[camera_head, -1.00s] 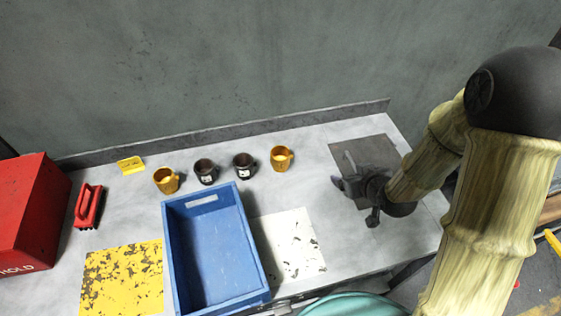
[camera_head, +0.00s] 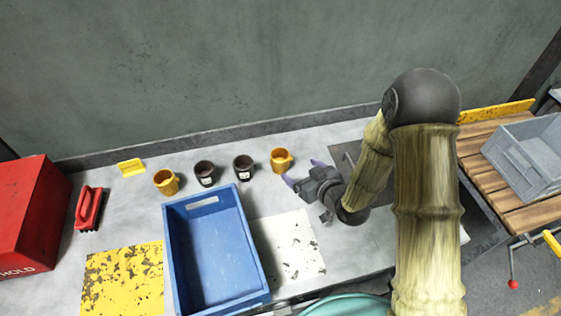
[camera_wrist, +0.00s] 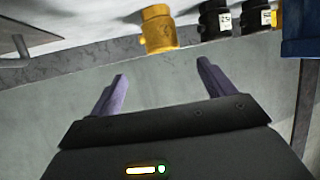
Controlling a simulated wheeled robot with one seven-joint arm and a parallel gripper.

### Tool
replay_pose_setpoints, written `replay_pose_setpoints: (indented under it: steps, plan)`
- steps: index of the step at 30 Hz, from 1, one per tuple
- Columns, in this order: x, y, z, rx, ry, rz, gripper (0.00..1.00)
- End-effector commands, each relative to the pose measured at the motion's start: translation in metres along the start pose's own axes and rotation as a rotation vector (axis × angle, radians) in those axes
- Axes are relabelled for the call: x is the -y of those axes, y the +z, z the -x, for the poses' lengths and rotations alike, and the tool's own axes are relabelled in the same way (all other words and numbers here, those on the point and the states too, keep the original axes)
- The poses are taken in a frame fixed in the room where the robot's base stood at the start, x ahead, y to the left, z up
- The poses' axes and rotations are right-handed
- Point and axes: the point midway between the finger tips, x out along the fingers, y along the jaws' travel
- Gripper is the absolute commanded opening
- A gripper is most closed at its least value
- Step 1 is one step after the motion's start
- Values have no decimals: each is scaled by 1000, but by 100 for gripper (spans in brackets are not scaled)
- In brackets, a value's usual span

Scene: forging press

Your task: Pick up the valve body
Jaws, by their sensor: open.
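Two yellow and two black mug-sized parts, apparently valve bodies, stand upright in a row near the back of the bench. The right yellow part (camera_head: 280,161) also shows in the wrist view (camera_wrist: 158,33), with a stub on its side. The two black parts, the right one (camera_head: 243,167) and the left one (camera_head: 205,173), carry white labels. The left yellow part (camera_head: 165,182) ends the row. My gripper (camera_head: 304,173) is open and empty, just right of the right yellow part. In the wrist view that part lies ahead of the open fingers (camera_wrist: 162,70), apart from them.
A blue crate (camera_head: 256,237) stands in front of the row. A white worn mat (camera_head: 292,245), a yellow worn mat (camera_head: 122,280), a red box (camera_head: 30,220) and a red-handled tool (camera_head: 88,207) lie around it. A wall rises behind the bench.

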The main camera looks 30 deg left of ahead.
Motion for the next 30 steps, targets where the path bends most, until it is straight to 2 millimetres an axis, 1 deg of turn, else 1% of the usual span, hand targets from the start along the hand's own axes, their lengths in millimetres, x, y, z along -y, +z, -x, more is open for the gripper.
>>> replay_pose_setpoints:
  steps: [3, 9, 15, 19, 30]
  plan:
    - [1, -2, -21, 2, -2, 0, 82]
    - [2, -2, -54, 1, -3, 1, 82]
    - [1, -2, -82, 1, -1, -1, 82]
    - [0, -1, -90, 1, 2, -2, 82]
    - [0, -1, -94, 1, 1, -1, 82]
